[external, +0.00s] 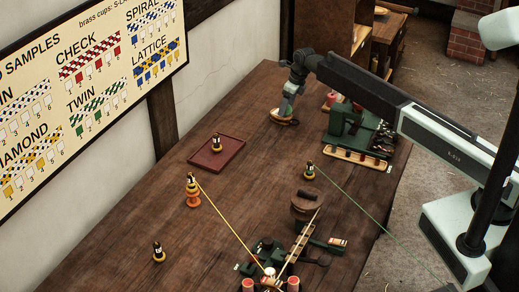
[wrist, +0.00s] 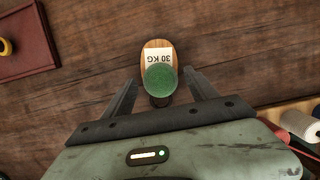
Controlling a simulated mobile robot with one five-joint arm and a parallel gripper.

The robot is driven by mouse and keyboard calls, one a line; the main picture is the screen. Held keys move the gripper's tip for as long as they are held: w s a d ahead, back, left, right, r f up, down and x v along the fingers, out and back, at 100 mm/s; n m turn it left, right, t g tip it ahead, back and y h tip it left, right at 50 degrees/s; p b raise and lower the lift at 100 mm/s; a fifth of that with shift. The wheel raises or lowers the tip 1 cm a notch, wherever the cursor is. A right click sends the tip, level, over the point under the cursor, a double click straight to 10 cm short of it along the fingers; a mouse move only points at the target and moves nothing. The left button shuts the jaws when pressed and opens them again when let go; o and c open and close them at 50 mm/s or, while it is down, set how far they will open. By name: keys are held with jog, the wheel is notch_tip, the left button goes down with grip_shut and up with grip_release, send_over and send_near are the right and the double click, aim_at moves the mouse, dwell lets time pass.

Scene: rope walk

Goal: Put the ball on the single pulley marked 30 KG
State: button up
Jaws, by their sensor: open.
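A wooden pulley (wrist: 158,46) with a white label reading 30 KG lies on the dark table in the wrist view. In the external view this pulley (external: 283,120) is under my gripper. A green round thing that looks like the ball (wrist: 161,78) overlaps the near part of the pulley, with a dark part below it. From above I cannot tell exactly how it touches the pulley. My gripper (wrist: 161,80) is open, one finger on each side of the green ball, with gaps showing. In the external view my gripper (external: 286,108) points down and largely hides the ball.
A green machine (external: 345,121) with spools stands just right of my gripper. A dark red tray (external: 228,157) with a small bottle-like figure lies to the left. Yellow and green cords run across the front half of the table.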

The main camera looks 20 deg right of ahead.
jog(key=p+v, duration=1)
jog(key=v, duration=0.1)
jog(key=shift+s+r+p, duration=0.15)
jog(key=shift+r+p, duration=0.2)
jog(key=shift+r, duration=0.05)
jog(key=shift+d, duration=0.1)
jog(key=s+d+r+n+g+p, duration=0.1)
jog(key=s+d+n+p, duration=0.1)
jog(key=s+d+n, duration=0.8)
jog(key=s+d+r+n+p, duration=0.2)
jog(key=s+d+n, duration=0.55)
jog(key=s, duration=0.45)
jog(key=s+d+f+n+h+b, duration=0.1)
jog(key=s+d+f+n+b, duration=0.1)
jog(key=s+d+n, duration=0.2)
jog(key=s+d+f+n+g+h+b, duration=0.1)
jog(key=s+d+n, duration=0.4)
jog(key=d, duration=0.5)
jog(key=shift+s+f+n+b, duration=0.2)
jog(key=shift+f+n+b, duration=0.15)
jog(key=shift+f+b, duration=0.3)
